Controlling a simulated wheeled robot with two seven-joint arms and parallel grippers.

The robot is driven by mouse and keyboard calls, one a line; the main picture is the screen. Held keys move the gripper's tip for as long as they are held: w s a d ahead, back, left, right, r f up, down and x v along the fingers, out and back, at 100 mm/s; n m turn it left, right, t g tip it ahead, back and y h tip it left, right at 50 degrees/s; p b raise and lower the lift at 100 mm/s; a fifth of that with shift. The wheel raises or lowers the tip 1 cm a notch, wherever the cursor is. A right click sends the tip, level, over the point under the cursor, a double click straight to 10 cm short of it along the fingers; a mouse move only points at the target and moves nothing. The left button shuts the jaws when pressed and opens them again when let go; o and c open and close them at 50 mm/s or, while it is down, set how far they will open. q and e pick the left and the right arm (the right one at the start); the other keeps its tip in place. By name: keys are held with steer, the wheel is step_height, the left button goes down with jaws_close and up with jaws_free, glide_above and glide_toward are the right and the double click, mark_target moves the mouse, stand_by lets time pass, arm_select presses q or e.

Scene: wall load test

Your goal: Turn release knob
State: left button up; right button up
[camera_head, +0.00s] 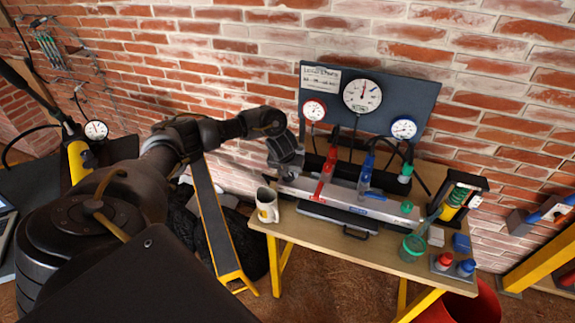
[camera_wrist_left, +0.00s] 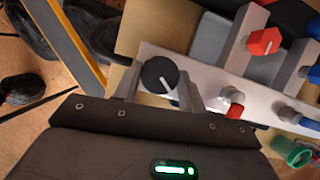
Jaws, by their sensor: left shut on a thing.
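The release knob is a round black knob (camera_wrist_left: 160,75) with a white pointer line, set at the end of a pale metal bar (camera_wrist_left: 210,88) in the left wrist view. The line points down and to the right there. My left gripper (camera_wrist_left: 158,90) has one finger on each side of the knob and is shut on it. In the head view my left gripper (camera_head: 287,174) is at the left end of the bar on the table, and it hides the knob. My right gripper is not in view.
A red lever (camera_head: 326,178) and a blue lever (camera_head: 365,177) stand on the bar, right of my gripper. A mug (camera_head: 267,206) stands at the table's left edge. A gauge panel (camera_head: 335,90) rises behind. A green cup (camera_head: 412,247) stands at the front right.

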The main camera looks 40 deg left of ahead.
arm_select(q)
steer(key=n+p, duration=0.3)
steer(key=n+g+y+p, duration=0.1)
steer(key=shift+w+d+r+n, duration=0.1)
steer(key=shift+d+r+n, duration=0.05)
steer(key=shift+r+n, duration=0.15)
steer(key=shift+f+n+g+y+p, duration=0.1)
steer(key=shift+n+g+y+p, duration=0.25)
steer(key=shift+n+p, duration=0.65)
steer(key=shift+f+n+g+y+p, duration=0.1)
steer(key=shift+n+g+y+p, duration=0.15)
steer(key=shift+n+p, duration=0.3)
steer(key=o, duration=1)
steer(key=shift+f, duration=0.1)
